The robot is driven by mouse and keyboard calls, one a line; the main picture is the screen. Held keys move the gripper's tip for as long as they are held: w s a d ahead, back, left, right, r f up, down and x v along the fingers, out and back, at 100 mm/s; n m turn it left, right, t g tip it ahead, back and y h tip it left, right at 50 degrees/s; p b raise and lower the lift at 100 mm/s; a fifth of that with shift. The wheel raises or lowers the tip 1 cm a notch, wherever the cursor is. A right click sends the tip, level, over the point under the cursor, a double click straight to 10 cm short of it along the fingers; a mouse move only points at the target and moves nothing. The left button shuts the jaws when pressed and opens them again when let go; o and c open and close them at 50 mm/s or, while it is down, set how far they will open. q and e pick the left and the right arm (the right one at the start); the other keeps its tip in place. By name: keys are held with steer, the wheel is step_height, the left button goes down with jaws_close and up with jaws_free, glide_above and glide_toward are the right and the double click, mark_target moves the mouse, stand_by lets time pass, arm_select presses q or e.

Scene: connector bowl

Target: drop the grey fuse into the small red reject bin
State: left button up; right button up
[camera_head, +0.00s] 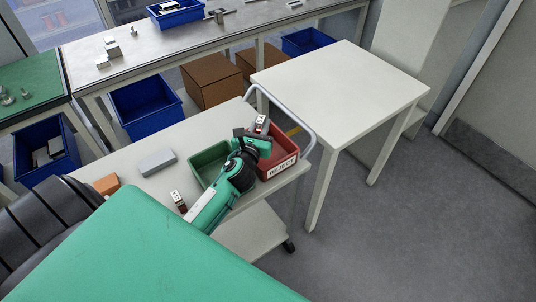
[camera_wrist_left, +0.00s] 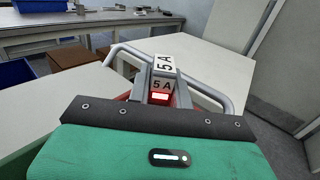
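A small fuse marked 5A (camera_head: 261,123), with a pale top, grey sides and a red patch, stands out of my left gripper (camera_head: 258,138). The fuse also shows in the left wrist view (camera_wrist_left: 163,68), upright just past the gripper's dark front edge. The gripper seems shut on it, though its fingertips are largely hidden. The red reject bin (camera_head: 284,168) is at the trolley's right end, with the gripper and fuse over its back left part. In the wrist view, a bit of red shows below the fuse. My right gripper is not in view.
A green bin (camera_head: 205,161) stands left of the red bin, partly behind my arm. A grey block (camera_head: 157,162), an orange block (camera_head: 107,184) and another small labelled part (camera_head: 179,201) are on the trolley. A metal rail (camera_head: 283,104) curves around its end. A white table (camera_head: 340,80) stands beyond.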

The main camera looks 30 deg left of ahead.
arm_select(q)
steer(key=o, duration=0.4)
steer(key=shift+o, duration=0.2)
steer(key=shift+s+d+f, duration=0.1)
steer(key=shift+s, duration=0.15)
steer(key=b+v, duration=0.1)
steer(key=v, duration=0.6)
steer(key=b+v, duration=0.1)
steer(key=v, duration=0.5)
steer(key=shift+b, duration=0.35)
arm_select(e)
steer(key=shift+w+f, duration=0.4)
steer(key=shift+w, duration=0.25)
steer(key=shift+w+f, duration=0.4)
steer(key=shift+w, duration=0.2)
arm_select(q)
steer(key=shift+s+d, duration=0.1)
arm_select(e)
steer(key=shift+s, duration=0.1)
